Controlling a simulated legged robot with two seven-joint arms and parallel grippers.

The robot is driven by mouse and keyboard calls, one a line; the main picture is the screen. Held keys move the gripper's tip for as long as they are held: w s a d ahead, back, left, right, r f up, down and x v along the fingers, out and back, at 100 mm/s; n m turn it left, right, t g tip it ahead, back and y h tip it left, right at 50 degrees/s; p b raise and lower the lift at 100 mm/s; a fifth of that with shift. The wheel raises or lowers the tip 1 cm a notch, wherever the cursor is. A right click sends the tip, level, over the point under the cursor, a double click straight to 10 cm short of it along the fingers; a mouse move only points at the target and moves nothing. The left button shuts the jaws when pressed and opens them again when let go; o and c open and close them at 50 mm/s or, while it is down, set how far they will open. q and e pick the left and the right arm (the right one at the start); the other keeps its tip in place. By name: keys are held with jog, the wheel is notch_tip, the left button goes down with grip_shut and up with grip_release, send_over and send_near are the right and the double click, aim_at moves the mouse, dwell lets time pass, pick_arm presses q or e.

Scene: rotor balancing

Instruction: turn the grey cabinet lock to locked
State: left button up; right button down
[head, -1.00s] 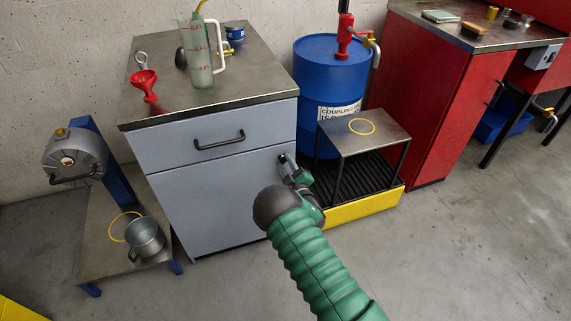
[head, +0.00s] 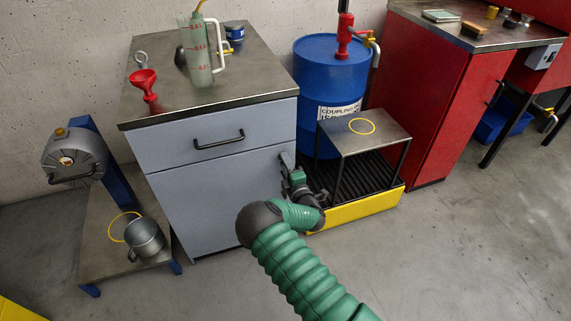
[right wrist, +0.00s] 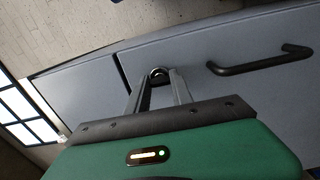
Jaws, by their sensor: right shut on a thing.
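The grey cabinet (head: 222,190) stands at centre left in the head view, with its door and drawer closed. My right gripper (head: 287,163) is at the upper right edge of the cabinet door. In the right wrist view my right gripper (right wrist: 160,84) has its two fingers on either side of a small metal lock piece (right wrist: 158,73) on the cabinet front and is shut on it. The fingers and wrist hide most of the lock, so its turn position cannot be read. My left gripper is not in view.
A drawer handle (head: 219,139) sticks out above the door. Right of the cabinet are a blue drum (head: 318,80), a small metal stand (head: 372,138) and a yellow spill tray (head: 365,208). A pot (head: 146,238) stands at the left. The front floor is clear.

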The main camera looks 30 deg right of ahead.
jog(key=shift+a+f+n, duration=0.15)
jog(key=shift+f+n, duration=0.05)
jog(key=shift+n, duration=0.1)
jog(key=c, duration=1.1)
grip_release()
jog(key=shift+w, duration=0.1)
jog(key=shift+r, duration=0.1)
jog(key=p+v, duration=0.4)
jog(key=v, duration=1.3)
